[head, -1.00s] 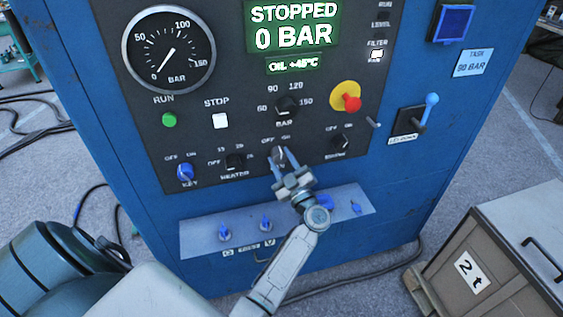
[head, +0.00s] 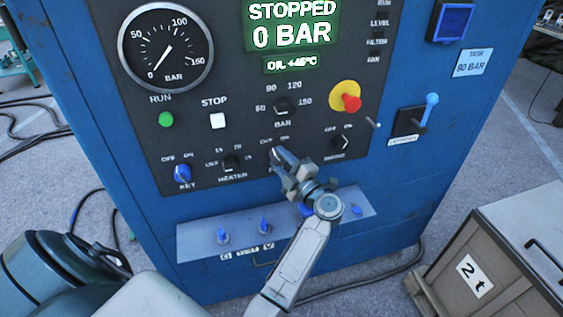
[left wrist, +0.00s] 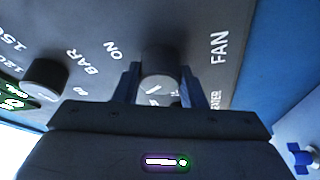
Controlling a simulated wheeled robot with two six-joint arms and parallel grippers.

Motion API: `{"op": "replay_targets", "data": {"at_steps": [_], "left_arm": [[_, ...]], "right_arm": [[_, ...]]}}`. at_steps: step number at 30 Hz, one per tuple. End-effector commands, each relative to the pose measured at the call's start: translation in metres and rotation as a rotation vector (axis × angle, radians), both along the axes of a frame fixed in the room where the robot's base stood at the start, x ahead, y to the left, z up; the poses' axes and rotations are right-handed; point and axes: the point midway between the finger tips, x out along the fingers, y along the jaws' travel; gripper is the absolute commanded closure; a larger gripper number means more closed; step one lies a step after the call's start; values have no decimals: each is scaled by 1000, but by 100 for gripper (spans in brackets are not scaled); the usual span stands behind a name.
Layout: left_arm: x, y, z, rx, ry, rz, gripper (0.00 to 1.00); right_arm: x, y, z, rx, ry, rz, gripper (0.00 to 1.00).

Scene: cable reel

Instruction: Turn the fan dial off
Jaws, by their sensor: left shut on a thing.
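The fan dial (left wrist: 160,62) is a dark round knob with a white mark, on the dark control panel (head: 215,120). In the left wrist view it sits between my two fingers, with the words FAN and ON beside it. My left gripper (head: 280,160) is shut on this dial. In the head view the fingers and wrist hide most of the dial, and the OFF and ON labels show just above it. The FAN lamp text (head: 374,60) at the panel's right is unlit. My right gripper is not in view.
Near the gripper are the heater dial (head: 231,163), the bar dial (head: 283,107) and the red stop button (head: 351,103). A shelf with blue valve handles (head: 264,225) lies below. A crate marked 2 t (head: 474,277) stands at the lower right.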

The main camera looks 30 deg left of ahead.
Motion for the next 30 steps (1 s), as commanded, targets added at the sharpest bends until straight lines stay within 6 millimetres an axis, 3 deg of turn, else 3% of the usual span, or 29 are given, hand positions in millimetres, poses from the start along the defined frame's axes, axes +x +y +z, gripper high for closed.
{"op": "replay_targets", "data": {"at_steps": [14, 15, 18, 30], "left_arm": [[0, 0, -1, -12, -11, 1, 85], [0, 0, -1, -12, -11, 1, 59], [0, 0, -1, -12, -11, 1, 41], [1, -4, -2, -11, -10, 0, 41]], "right_arm": [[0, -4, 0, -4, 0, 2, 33], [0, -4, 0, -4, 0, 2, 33], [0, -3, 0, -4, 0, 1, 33], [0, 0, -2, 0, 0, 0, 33]]}}
